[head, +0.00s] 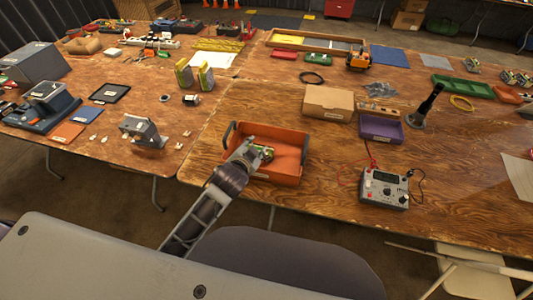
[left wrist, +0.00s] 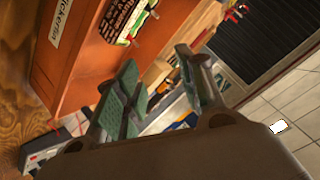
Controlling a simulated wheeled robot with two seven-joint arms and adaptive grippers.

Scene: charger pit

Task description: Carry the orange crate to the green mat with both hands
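The orange crate (head: 286,131) sits on the wooden table near its front edge, with dark handles at its left and right ends. A dark, printed item with some yellow-green (left wrist: 125,20) lies inside it. My left gripper (head: 246,153) is over the crate's front left part in the head view. In the left wrist view its two green-padded fingers (left wrist: 155,62) stand apart with no object clearly held, and the crate wall (left wrist: 75,60) is beside them. I cannot tell whether they touch it. My right gripper is not in view.
A cardboard box (head: 328,103), a purple bin (head: 381,130) and a grey meter (head: 385,189) with leads stand right of the crate. A dark upright post on a round base (head: 418,119) stands beyond. The table's front right is mostly clear.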

